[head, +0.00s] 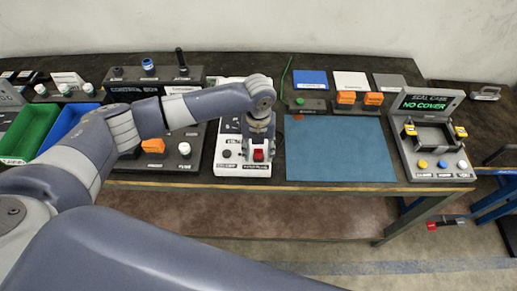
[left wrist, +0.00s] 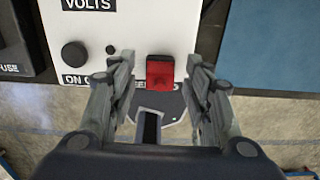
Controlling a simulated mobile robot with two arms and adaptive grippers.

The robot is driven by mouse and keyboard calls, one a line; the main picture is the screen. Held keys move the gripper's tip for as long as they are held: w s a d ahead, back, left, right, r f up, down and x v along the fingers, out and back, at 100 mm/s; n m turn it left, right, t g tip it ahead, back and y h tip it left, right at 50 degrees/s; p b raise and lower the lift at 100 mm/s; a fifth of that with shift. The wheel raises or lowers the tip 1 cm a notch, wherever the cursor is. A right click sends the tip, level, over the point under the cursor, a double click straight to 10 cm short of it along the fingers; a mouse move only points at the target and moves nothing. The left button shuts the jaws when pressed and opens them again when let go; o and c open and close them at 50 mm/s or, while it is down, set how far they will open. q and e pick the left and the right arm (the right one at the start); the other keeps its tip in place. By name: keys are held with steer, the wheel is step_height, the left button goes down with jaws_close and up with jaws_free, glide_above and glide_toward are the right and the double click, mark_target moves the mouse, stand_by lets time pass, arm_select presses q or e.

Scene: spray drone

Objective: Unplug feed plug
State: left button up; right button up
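A red plug (head: 258,155) sits at the front of a white unit (head: 225,168) near the table's front edge. In the left wrist view the red plug (left wrist: 160,72) is upright on the white panel (left wrist: 125,25), above a partly hidden label. My left gripper (head: 258,147) points down over the unit from above. In the left wrist view the left gripper (left wrist: 160,66) is open, with one finger on each side of the red plug and a visible gap on both sides. My right gripper does not show.
A black knob (left wrist: 75,54) is left of the plug. A blue mat (head: 340,150) lies right of the unit, and a grey station (head: 435,150) reading "NO COVER" stands farther right. Green (head: 28,135) and blue (head: 70,130) bins are at the left.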

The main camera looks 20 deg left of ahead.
mark_target(259, 151)
arm_select(q)
step_height(259, 151, up, 12)
stand_by(0.6)
stand_by(0.5)
